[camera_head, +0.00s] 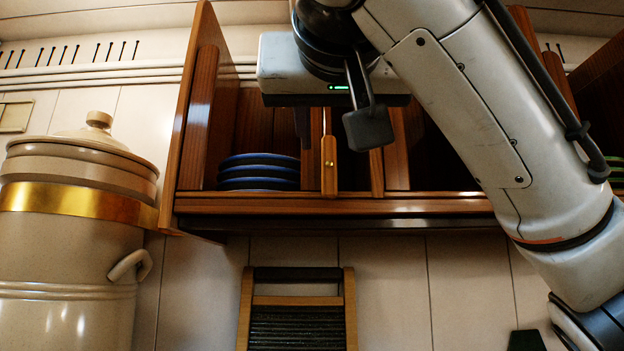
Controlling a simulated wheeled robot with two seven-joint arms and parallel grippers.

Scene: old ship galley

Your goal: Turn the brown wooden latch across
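The brown wooden latch (329,165) is a small upright block with a brass screw near its middle. It sits at the front of the wooden rack, just above the front rail. My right gripper (335,130) hangs over it from above, with one dark finger left of the latch's line and the other to the right. The fingers are apart with nothing held between them. The fingertips appear higher in the picture than most of the latch; I cannot tell whether they touch it. My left gripper is not in view.
The wooden rack (330,205) holds stacked blue-rimmed plates (258,172) left of the latch. A large lidded crock (65,260) stands at the left. A wood-framed washboard (295,301) is below the rack against the tiled wall. My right arm covers the rack's right part.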

